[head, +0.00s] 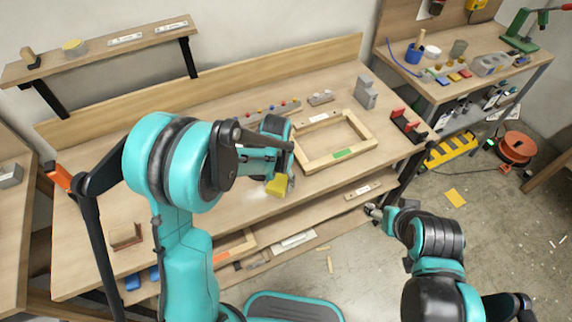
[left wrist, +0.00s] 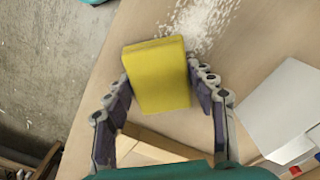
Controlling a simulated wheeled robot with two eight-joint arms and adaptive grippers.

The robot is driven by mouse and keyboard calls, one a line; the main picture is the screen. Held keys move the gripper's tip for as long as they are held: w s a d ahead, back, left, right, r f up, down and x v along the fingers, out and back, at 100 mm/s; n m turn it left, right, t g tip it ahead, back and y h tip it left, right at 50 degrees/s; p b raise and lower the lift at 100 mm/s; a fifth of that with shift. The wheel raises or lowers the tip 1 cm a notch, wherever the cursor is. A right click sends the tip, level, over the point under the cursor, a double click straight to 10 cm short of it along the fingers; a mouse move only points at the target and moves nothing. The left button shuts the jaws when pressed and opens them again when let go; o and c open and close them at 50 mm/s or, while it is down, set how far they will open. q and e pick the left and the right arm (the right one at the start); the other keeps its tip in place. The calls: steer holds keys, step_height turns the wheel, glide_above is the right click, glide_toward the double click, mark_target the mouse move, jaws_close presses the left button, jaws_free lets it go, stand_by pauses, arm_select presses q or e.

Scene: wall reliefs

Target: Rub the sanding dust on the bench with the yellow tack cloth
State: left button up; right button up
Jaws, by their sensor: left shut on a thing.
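The yellow tack cloth (left wrist: 158,75), a thick block-like pad, is held between the two fingers of my left gripper (left wrist: 163,82). In the head view the cloth (head: 277,186) shows below my left gripper (head: 281,180), over the front part of the bench (head: 95,240). The sanding dust (left wrist: 208,20) is a pale speckled patch just beyond the cloth's upper right corner in the left wrist view. In the head view a faint whitish patch of dust (head: 255,194) shows left of the cloth. I cannot tell whether the cloth touches the bench. My right gripper (head: 371,209) is off the bench's front edge, too small to read.
A wooden frame (head: 374,147) with a green label lies right of the cloth. Behind are a strip with coloured knobs (head: 272,112) and a grey block (head: 366,93). A red-and-black holder (head: 406,125) stands at the right end. The bench's left part is mostly clear.

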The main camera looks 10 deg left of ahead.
mark_target(280, 181)
arm_select(q)
steer(key=shift+w+d+r+p, duration=0.15)
steer(key=shift+d+r+p, duration=0.1)
steer(key=shift+r, duration=0.2)
steer(key=shift+w+d+r+p, duration=0.15)
steer(key=shift+d+r+p, duration=0.1)
steer(key=shift+r, duration=0.2)
steer(key=shift+s+a+r+p, duration=0.15)
steer(key=shift+r+p, duration=0.25)
steer(key=shift+r, duration=0.25)
steer(key=shift+a+r+p, duration=0.15)
steer(key=shift+r+p, duration=0.25)
steer(key=shift+r, duration=0.2)
steer(key=shift+d+r+p, duration=0.1)
steer(key=shift+r+p, duration=0.45)
steer(key=shift+r, duration=0.2)
steer(key=shift+r+p, duration=0.7)
steer(key=shift+r, duration=0.45)
arm_select(e)
steer(key=shift+s+d+r, duration=0.1)
steer(key=shift+s+r, duration=0.05)
steer(key=shift+r, duration=0.7)
steer(key=shift+s+d+r, duration=0.1)
steer(key=shift+s+r, duration=0.05)
steer(key=shift+r, duration=0.7)
steer(key=shift+s+d+r, duration=0.1)
steer(key=shift+s+r, duration=0.05)
steer(key=shift+r, duration=0.7)
